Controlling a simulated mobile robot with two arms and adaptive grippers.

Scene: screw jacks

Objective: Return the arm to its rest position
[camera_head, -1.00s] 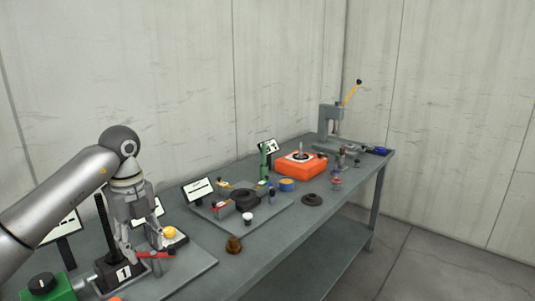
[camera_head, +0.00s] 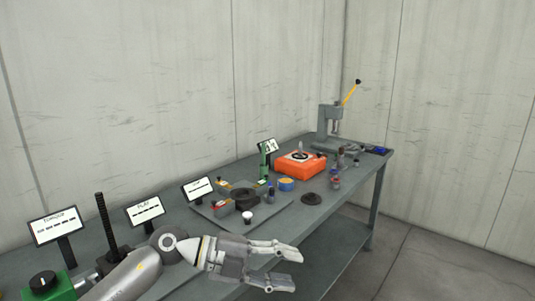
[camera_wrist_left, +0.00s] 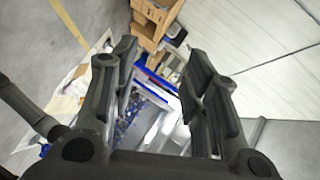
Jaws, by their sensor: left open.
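My left gripper (camera_head: 286,266) is open and empty in the head view. It points right, in front of the bench's near edge, with its arm coming in from the lower left. In the left wrist view the two dark fingers (camera_wrist_left: 160,85) stand apart with nothing between them. Beyond them is a distant part of the room. A black threaded screw (camera_head: 104,222) stands upright behind my arm at the lower left. The lower part of its jack is hidden by the arm. My right gripper does not show.
The grey bench (camera_head: 335,235) runs to the back right. It bears a green box with a black knob (camera_head: 44,283), label stands (camera_head: 145,211), an orange block (camera_head: 300,165), a black ring (camera_head: 311,198) and a lever press (camera_head: 331,127). Floor right of the bench is clear.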

